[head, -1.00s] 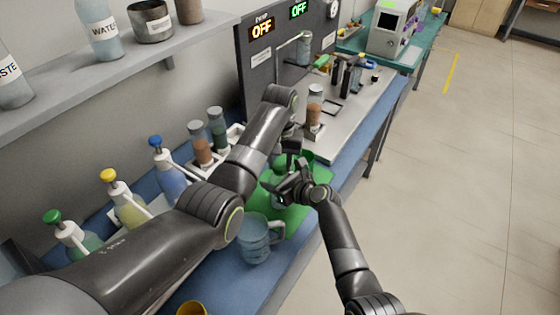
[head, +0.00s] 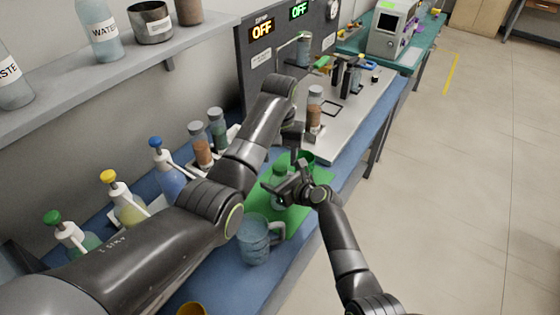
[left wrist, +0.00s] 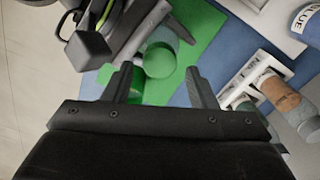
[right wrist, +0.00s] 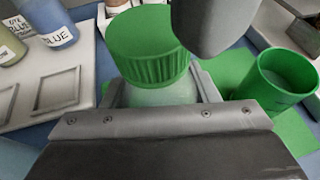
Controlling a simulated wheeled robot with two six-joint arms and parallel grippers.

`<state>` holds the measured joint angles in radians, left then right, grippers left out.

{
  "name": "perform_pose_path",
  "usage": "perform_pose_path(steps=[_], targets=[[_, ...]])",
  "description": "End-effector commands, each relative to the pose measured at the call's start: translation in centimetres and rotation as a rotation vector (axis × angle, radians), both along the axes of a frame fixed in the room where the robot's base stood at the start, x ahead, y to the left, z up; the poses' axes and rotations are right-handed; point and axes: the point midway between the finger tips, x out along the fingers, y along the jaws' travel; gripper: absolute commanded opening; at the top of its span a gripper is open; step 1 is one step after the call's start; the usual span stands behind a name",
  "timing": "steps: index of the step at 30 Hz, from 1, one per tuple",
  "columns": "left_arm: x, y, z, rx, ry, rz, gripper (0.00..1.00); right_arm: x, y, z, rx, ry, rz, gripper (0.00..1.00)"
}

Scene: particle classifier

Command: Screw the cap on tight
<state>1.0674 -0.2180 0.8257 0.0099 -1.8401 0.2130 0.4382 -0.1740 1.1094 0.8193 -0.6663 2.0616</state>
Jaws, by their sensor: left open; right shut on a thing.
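The bottle (right wrist: 160,95) stands upright on the green mat (head: 310,205), with a ribbed green cap (right wrist: 148,45) seated on top. The cap also shows in the head view (head: 280,168) and the left wrist view (left wrist: 160,59). My right gripper (head: 284,189) is shut on the bottle's body below the cap, with a finger on either side in the right wrist view. My left gripper (left wrist: 160,85) is open and empty, above and apart from the cap. Whether the cap is tight cannot be told.
An open green cup (right wrist: 275,80) stands beside the bottle. A clear mug (head: 254,240) is nearer on the blue bench. Several pump bottles (head: 170,175) and a white rack with jars (head: 203,150) line the wall side. A metal plate with a jar (head: 315,105) lies beyond.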

Motion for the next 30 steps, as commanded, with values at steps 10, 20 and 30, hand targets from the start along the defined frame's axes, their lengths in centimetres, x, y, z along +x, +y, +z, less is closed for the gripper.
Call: perform_pose_path(steps=[10, 20, 30], targets=[[0.0, 0.0, 1.7, 0.000, 0.001, 0.000, 0.52, 0.0, 0.0, 0.0, 0.000, 0.000, 0.000, 0.00], [0.2, 0.0, 4.4, 0.000, -0.005, 0.000, 0.54, 0.0, 0.0, 0.0, 0.000, 0.000, 0.000, 0.00], [0.0, 0.0, 5.1, 0.000, 0.001, 0.000, 0.54, 0.0, 0.0, 0.0, 0.000, 0.000, 0.000, 0.00]])
